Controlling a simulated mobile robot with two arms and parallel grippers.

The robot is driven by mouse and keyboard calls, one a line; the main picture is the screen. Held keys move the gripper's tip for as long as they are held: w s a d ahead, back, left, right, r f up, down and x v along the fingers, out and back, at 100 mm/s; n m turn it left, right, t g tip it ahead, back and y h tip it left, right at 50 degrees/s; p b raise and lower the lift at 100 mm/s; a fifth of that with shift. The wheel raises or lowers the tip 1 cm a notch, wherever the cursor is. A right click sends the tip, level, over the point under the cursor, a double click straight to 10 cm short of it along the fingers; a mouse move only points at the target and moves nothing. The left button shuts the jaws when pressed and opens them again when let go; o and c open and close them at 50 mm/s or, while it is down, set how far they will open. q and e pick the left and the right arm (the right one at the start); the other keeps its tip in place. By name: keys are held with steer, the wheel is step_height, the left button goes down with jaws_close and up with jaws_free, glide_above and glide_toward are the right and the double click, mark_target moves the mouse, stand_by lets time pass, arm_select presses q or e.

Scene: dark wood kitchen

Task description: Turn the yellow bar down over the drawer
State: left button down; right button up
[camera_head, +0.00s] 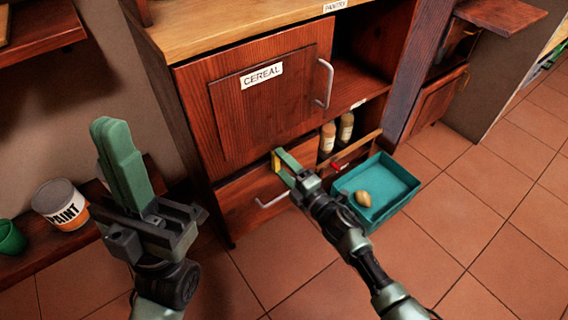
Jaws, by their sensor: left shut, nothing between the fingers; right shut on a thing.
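The yellow bar (275,161) is a small piece at the front of the cabinet, just above the right part of the drawer (236,204). The drawer is dark red wood with a metal handle (271,202) and looks closed. My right gripper (283,160) is shut on the yellow bar, and its green fingers hide part of it. I cannot tell the bar's exact tilt. My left gripper (118,150) is shut and empty, raised at the left, apart from the cabinet.
A cabinet door labelled CEREAL (262,100) is above the drawer. A teal crate (402,178) holding a brown round item (363,198) stands right of my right gripper. Two bottles (337,133) stand in an open compartment. A paint can (60,204) and green cup (11,238) are at left.

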steer(key=shift+f, duration=0.1)
stand_by(0.3)
steer(key=o, duration=1.4)
steer(key=shift+c, duration=0.2)
steer(key=shift+s+d, duration=0.1)
steer(key=p+v, duration=0.2)
steer(key=v, duration=0.5)
steer(key=shift+s+d, duration=0.2)
steer(key=shift+s, duration=0.05)
